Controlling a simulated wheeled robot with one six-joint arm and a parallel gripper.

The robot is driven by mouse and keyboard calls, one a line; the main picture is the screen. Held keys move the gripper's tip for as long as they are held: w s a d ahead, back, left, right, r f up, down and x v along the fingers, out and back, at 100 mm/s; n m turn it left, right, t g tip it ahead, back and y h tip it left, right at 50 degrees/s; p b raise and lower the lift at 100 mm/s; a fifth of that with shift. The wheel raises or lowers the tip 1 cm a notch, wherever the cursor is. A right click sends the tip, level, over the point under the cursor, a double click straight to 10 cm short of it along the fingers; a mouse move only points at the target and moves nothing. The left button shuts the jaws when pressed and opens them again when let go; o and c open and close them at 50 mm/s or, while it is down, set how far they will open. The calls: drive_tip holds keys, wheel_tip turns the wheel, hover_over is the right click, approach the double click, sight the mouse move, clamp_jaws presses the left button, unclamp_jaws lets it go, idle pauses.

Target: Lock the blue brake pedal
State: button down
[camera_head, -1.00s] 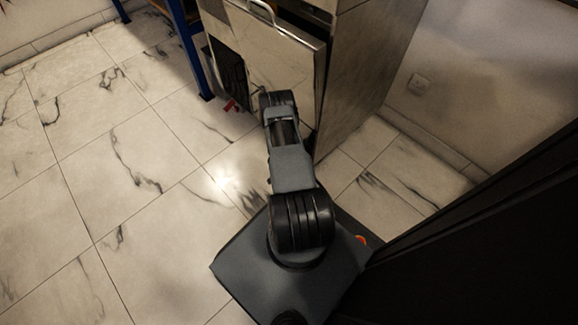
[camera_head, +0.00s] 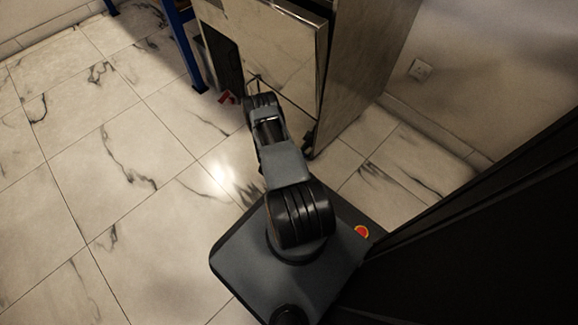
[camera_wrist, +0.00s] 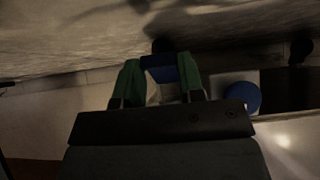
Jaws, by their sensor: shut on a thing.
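In the wrist view, my gripper (camera_wrist: 160,72) has two green fingers, one on each side of a small blue brake pedal (camera_wrist: 158,66). The fingers are shut on the pedal, which sits beside a dark caster (camera_wrist: 163,46) under the cabinet. The view is dim, so whether the pedal is up or down is hard to tell. In the head view, my arm reaches to the cabinet's lower front, and the arm hides the fingers and the pedal.
The metal cabinet (camera_head: 355,75) stands ahead, with another dark caster (camera_head: 308,150) at its near corner. A blue round thing (camera_wrist: 243,97) is right of my fingers. A blue frame leg (camera_head: 183,50) and a red thing (camera_head: 228,97) are left. Marble floor (camera_head: 110,190) at left is clear.

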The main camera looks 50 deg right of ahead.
drive_tip(key=shift+s+f, duration=0.1)
drive_tip(key=c, duration=0.7)
unclamp_jaws()
drive_tip(key=shift+p+v, duration=3.05)
drive_tip(key=shift+v, duration=3.9)
